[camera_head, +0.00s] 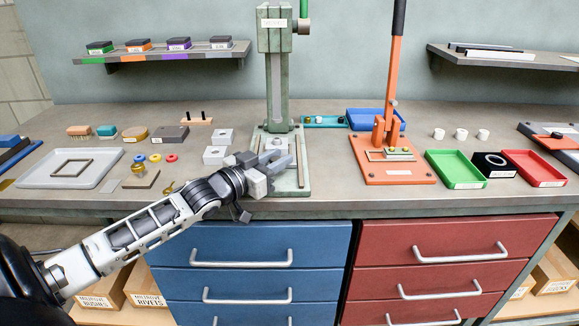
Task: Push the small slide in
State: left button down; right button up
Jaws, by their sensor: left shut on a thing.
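The green fly press (278,85) stands at the back middle of the bench, on a pale green base plate (301,184). My left gripper (279,164) reaches in from the left, low over the front of this base. It is shut on what seems to be the small slide at the base; its fingers and wrist hide most of it. I cannot tell how far in the slide sits. A pale block (276,142) shows at the foot of the press column, just behind the fingers. My right gripper is out of view.
Several pale blocks (214,155) stand just left of the press base. An orange lever press (388,150) stands to its right, then green (456,169) and red trays (533,168). A grey tray (71,168) lies at the left. Blue drawers (254,245) are below the bench edge.

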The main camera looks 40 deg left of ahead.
pick_arm(q)
jog(key=c, duration=1.2)
grip_release()
jog(key=shift+s, duration=0.1)
jog(key=s+a+p, duration=0.1)
jog(key=s+a, duration=0.1)
jog(key=s, duration=1.3)
jog(key=shift+s+a, duration=0.15)
jog(key=shift+s, duration=0.2)
